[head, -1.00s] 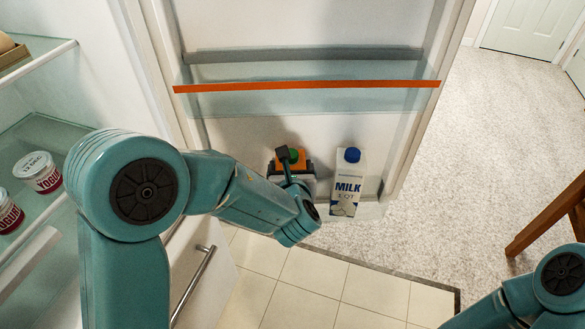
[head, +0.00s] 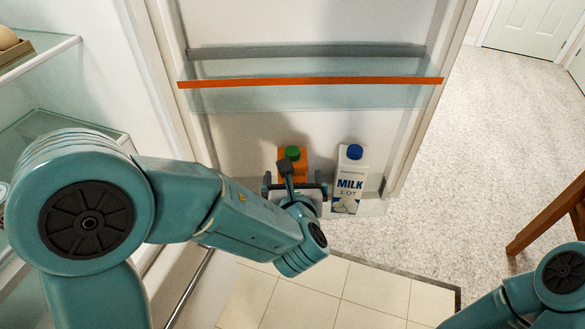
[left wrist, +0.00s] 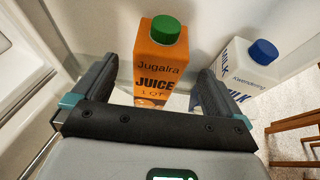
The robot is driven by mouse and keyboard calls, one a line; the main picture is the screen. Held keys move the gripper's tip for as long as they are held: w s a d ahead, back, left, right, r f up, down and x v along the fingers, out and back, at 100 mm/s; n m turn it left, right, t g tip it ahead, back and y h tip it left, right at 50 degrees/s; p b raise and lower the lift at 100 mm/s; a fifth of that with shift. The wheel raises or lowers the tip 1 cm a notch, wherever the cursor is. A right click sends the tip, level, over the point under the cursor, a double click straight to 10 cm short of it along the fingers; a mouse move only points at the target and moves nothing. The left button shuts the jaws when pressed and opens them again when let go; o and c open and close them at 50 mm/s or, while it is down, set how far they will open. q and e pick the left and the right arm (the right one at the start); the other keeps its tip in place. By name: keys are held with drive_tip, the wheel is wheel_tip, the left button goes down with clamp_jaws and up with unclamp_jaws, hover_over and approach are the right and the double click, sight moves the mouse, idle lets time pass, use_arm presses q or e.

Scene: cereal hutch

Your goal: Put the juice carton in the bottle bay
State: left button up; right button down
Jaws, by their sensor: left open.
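The orange juice carton (head: 293,165) with a green cap stands upright in the bottle bay (head: 372,207), the low shelf of the open fridge door. It stands to the left of the white milk carton (head: 349,185). My left gripper (head: 295,182) is open in front of the juice carton, lower part hidden by the gripper. In the left wrist view the juice carton (left wrist: 160,62) shows beyond and between the spread fingers, with visible gaps at the sides. My right gripper is out of view; only part of that arm shows at lower right.
An upper door shelf with an orange strip (head: 310,82) runs above the cartons. Fridge shelves (head: 40,62) are at the left, with eggs at the top. A wooden piece of furniture (head: 545,215) stands at the right. The carpet between is clear.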

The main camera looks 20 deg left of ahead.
use_arm(q)
drive_tip(key=v, duration=0.5)
drive_tip(key=s+a+f+n+g+h, duration=0.1)
drive_tip(key=s+f+n+g+h, duration=0.1)
drive_tip(key=s+f+n+g, duration=0.8)
drive_tip(key=s+f+n+g+h, duration=0.3)
drive_tip(key=s+f, duration=0.4)
drive_tip(key=f, duration=0.7)
drive_tip(key=s+d+f+n+g+h, duration=0.25)
drive_tip(key=d+f+n, duration=0.2)
drive_tip(key=n, duration=0.65)
drive_tip(key=w+a+f+n+t+h, duration=0.1)
drive_tip(key=f+n, duration=0.4)
drive_tip(key=n, duration=0.5)
drive_tip(key=shift+w+a+t, duration=0.9)
drive_tip(key=shift+a+t, duration=0.15)
drive_tip(key=shift+a, duration=0.05)
